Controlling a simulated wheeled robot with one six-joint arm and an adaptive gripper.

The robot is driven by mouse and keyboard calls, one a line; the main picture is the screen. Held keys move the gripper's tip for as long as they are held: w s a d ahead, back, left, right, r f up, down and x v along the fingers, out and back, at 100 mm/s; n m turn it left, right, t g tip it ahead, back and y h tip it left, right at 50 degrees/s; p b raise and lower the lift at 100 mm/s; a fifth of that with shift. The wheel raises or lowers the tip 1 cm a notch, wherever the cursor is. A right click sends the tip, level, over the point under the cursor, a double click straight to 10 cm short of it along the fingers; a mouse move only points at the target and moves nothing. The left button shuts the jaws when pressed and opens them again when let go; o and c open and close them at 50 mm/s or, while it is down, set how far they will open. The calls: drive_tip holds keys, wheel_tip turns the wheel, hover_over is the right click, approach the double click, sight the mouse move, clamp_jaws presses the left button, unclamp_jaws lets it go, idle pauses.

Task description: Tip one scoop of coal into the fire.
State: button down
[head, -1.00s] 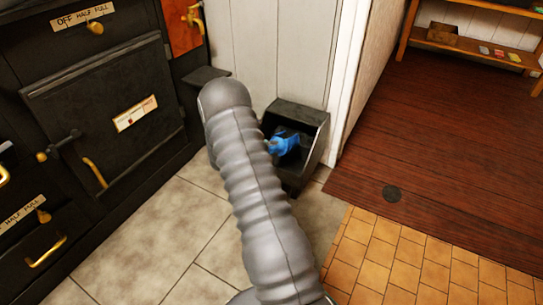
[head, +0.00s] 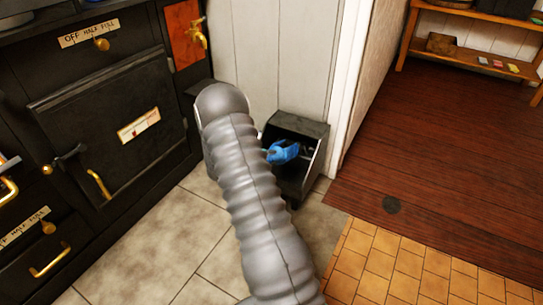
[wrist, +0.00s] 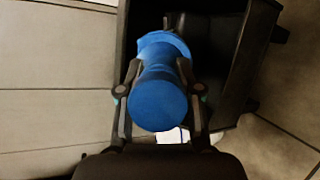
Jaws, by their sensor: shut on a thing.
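My gripper (wrist: 160,72) is shut on the blue scoop (wrist: 158,100), around its thick rounded handle, in the wrist view. The scoop's blue part (head: 283,152) shows in the head view at the mouth of a black open-fronted coal box (head: 301,127) on the floor. The box also shows in the wrist view (wrist: 262,30). The scoop's far end is dark and hidden by the handle, so I cannot tell if it holds coal. My grey arm hides most of the gripper in the head view. I see no flames in any view.
A black stove (head: 105,90) with brass handles and a closed door stands at the left. An orange-red panel (head: 182,35) with a brass fitting is beside it. A white wall is close behind the box. Tiled floor (head: 150,265) is clear in front; a wooden shelf (head: 470,50) stands far right.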

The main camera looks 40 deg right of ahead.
drive_tip(key=s+a+r+p, duration=0.2)
drive_tip(key=a+r+p, duration=0.3)
drive_tip(key=a+p, duration=0.1)
drive_tip(key=shift+s+a+r+p, duration=0.35)
drive_tip(key=shift+r+p, duration=0.05)
drive_tip(key=shift+p, duration=0.5)
idle(0.4)
